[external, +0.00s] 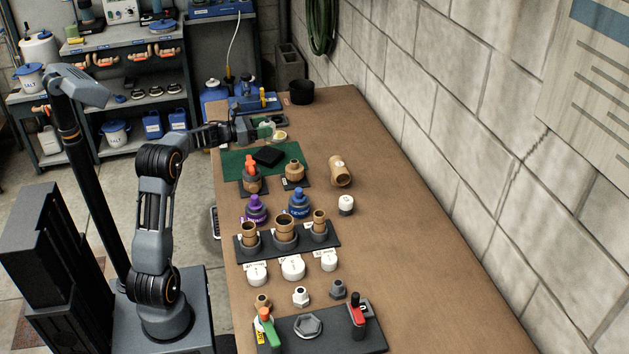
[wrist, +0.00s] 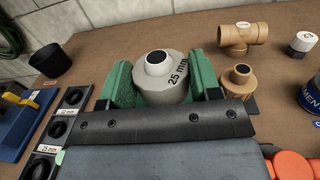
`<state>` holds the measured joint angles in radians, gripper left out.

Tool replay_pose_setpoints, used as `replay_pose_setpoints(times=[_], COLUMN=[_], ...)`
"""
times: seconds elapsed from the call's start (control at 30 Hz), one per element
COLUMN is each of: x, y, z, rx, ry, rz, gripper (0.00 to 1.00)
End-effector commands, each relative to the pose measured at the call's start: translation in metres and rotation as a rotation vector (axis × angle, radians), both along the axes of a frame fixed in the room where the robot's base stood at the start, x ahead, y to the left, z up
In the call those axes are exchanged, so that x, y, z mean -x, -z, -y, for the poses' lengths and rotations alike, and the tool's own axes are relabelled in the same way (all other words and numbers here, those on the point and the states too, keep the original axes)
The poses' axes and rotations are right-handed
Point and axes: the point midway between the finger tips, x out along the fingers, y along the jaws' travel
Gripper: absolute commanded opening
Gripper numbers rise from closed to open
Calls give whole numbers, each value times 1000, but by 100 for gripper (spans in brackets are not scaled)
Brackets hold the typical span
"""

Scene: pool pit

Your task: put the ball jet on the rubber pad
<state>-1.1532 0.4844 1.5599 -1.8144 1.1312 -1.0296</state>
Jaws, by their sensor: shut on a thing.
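The ball jet (wrist: 162,84) is a pale grey round body marked 25 mm, with a short round spout pointing up. My gripper (wrist: 155,85) is shut on it, a green jaw on each side. In the external view my gripper (external: 262,131) holds the ball jet (external: 280,136) near the far end of the bench, past the green mat. A flat black pad (external: 268,156), which looks like the rubber pad, lies on that mat, nearer the camera than the ball jet. It is hidden in the wrist view. How high the ball jet hangs is hard to tell.
A black holder with several sockets (wrist: 50,130) lies left of my gripper, with a black cup (wrist: 50,62) behind. A brass fitting (external: 295,171), an orange-topped valve (external: 251,177) and a tan tee (external: 340,171) stand near the mat.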

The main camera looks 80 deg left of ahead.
Motion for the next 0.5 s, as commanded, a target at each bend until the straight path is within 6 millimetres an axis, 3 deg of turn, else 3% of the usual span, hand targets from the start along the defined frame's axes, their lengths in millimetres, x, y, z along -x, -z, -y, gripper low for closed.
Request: replay_pose_setpoints(times=[0.5], x=[0], y=[63], z=[1], rx=[7], ry=[1], rz=[0], gripper=[34])
